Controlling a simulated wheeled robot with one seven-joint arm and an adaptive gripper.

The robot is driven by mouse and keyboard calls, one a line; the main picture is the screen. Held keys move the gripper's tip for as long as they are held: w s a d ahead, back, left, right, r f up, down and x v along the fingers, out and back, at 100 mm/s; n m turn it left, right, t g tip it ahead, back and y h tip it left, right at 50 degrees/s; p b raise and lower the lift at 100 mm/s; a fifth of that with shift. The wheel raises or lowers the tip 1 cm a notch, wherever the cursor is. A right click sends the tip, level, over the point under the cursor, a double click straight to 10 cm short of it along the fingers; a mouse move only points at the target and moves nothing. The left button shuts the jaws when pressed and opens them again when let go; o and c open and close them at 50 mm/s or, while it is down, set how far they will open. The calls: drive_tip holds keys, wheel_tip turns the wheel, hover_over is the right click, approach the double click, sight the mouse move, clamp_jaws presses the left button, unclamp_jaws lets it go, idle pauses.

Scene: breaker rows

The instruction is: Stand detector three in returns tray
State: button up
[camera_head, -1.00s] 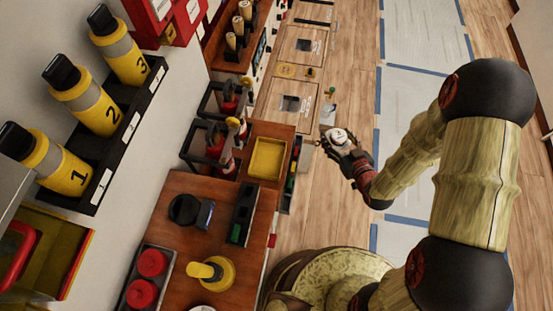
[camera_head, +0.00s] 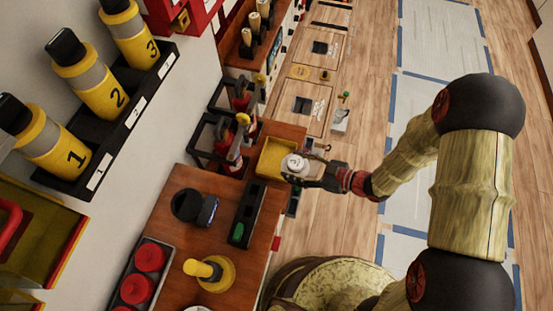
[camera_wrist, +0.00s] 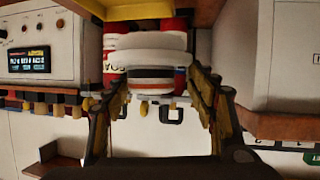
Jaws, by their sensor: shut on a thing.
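My gripper (camera_head: 312,180) is shut on a white round detector (camera_head: 294,163) with a small dark mark on its face, too small to read. In the wrist view the white detector (camera_wrist: 148,62) sits between the two fingers (camera_wrist: 160,92). The yellow returns tray (camera_head: 268,166) is on the wooden counter. The detector overlaps the tray's right side in the head view, and my gripper reaches in from the right. I cannot tell whether the detector touches the tray or is above it.
Red extinguisher-like items in black frames (camera_head: 205,150) stand left of the tray. A black holder (camera_head: 248,214), a dark device (camera_head: 192,207) and a yellow-based object (camera_head: 215,273) are nearer on the counter. Numbered yellow canisters (camera_head: 90,80) hang on the wall.

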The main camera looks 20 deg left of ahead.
drive_tip(key=w+a+f+b, duration=0.1)
drive_tip(key=w+a+f, duration=0.1)
drive_tip(key=w+a+f+b, duration=0.2)
drive_tip(key=a+f, duration=0.1)
drive_tip(key=w+a+f+b, duration=0.1)
drive_tip(key=a+f, duration=0.1)
drive_tip(key=a, duration=0.1)
drive_tip(key=shift+w+a+f, duration=0.25)
drive_tip(key=shift+w+f, duration=0.1)
drive_tip(key=shift+w, duration=0.05)
drive_tip(key=shift+w+a+f+b, duration=0.3)
drive_tip(key=shift+a+f+b, duration=0.15)
drive_tip(key=shift+f+b, duration=0.15)
wheel_tip(320, 180, down, 3)
drive_tip(key=shift+w+f+b, duration=0.1)
drive_tip(key=shift+f+b, duration=0.05)
drive_tip(key=shift+b, duration=0.9)
drive_tip(key=o, duration=2)
drive_tip(key=shift+c, duration=0.2)
